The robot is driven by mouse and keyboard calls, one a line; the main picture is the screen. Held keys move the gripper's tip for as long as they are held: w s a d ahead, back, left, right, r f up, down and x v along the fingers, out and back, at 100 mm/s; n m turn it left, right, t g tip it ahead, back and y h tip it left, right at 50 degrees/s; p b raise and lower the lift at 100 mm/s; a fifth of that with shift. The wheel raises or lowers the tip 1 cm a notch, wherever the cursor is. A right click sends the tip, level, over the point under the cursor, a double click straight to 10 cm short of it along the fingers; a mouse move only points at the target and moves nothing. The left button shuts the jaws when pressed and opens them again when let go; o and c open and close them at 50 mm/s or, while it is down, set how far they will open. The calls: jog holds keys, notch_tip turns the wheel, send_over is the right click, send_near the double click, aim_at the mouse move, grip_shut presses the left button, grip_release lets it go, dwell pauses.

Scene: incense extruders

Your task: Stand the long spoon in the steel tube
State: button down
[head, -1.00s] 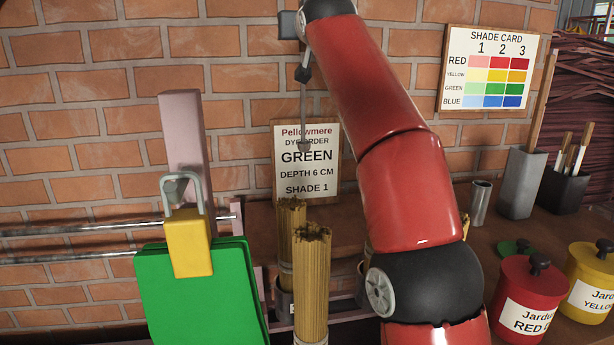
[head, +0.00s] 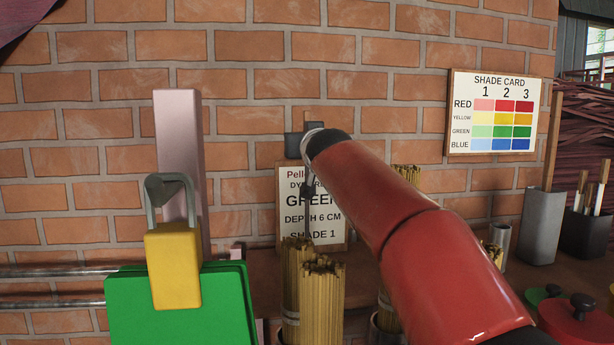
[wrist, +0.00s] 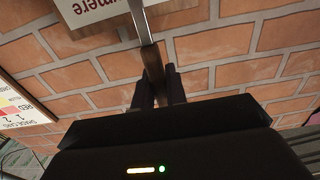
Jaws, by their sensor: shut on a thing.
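In the head view the spoon (head: 308,187) hangs down from my gripper in front of the order sign, partly hidden by my red arm. The steel tube (head: 499,243) is a small, upright metal cylinder on the bench, right of my arm. My gripper is well to the left of the tube and higher. The tube does not show in the wrist view.
Tall bundles of incense sticks (head: 322,300) stand below my gripper. A grey holder (head: 541,228) and a dark holder (head: 585,232) stand right of the tube. A red lidded pot (head: 580,325) is at the front right. The brick wall (head: 350,90) is close behind.

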jog(key=shift+f+b, duration=1.1)
jog(key=shift+f, duration=1.4)
jog(key=c, duration=1.4)
grip_release()
